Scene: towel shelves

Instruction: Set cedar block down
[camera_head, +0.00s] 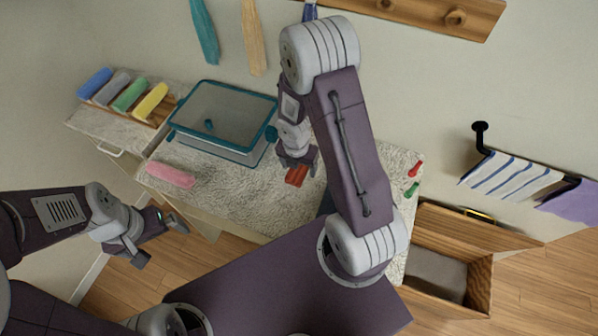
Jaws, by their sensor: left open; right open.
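A small reddish block, which looks like the cedar block (296,176), is on the speckled counter (240,195) near its middle. My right gripper (298,163) is open just over the block, with its fingers close to the block's upper end. I cannot tell whether the fingers touch it, and part of the block is hidden by the gripper. My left gripper (163,243) is open and empty at the lower left, in front of the counter and well away from the block.
A teal-rimmed clear bin (222,112) stands behind the block. A pink rolled towel (170,175) lies left. Several rolled towels (130,95) sit on a wooden rack. Small red (416,168) and green (412,189) items lie right. A wooden drawer (478,285) is open at lower right.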

